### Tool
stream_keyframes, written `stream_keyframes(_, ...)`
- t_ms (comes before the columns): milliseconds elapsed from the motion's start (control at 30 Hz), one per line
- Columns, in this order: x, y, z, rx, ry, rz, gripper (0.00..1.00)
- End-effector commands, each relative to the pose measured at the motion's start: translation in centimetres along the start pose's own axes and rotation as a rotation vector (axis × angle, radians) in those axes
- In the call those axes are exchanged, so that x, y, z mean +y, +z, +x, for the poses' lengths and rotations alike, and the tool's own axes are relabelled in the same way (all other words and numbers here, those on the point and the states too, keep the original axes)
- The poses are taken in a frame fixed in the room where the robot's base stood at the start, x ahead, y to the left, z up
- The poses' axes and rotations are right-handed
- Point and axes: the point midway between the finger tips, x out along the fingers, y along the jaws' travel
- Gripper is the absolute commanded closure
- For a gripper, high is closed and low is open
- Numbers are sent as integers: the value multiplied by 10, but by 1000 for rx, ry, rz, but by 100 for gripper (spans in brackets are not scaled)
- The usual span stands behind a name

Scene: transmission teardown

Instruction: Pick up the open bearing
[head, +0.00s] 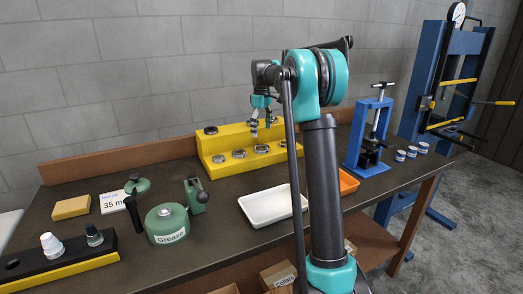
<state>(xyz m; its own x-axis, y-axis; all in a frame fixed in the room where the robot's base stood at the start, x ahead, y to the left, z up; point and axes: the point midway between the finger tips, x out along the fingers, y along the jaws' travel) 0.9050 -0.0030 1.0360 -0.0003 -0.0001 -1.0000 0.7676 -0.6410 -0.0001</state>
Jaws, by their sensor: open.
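A yellow stepped stand (219,175) stands at the back of the bench against the wooden backboard. Several round metal bearings sit on it. On its lower step are a left bearing (218,158), a second bearing (239,154) and a third bearing (262,149). A darker ring (210,130) sits on the upper step at the left. The bearings are too small to tell which one is the open bearing. My gripper (261,127) is open and empty, pointing down above the right half of the stand.
Green grease pots, including the Grease tin (167,223), stand left. A blue press (369,140) and small cans (400,155) are right.

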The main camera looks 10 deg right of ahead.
Motion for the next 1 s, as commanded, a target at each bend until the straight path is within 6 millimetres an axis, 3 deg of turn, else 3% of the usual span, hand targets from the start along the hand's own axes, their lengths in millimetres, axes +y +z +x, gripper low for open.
stream_keyframes(333, 1, 0, 29, 0, 0, 0, 15)
stream_keyframes(600, 2, -2, 66, 0, 0, 1, 15)
stream_keyframes(933, 2, -2, 73, 0, 0, 1, 15)
stream_keyframes(1000, 2, -2, 73, 0, 0, 1, 22)
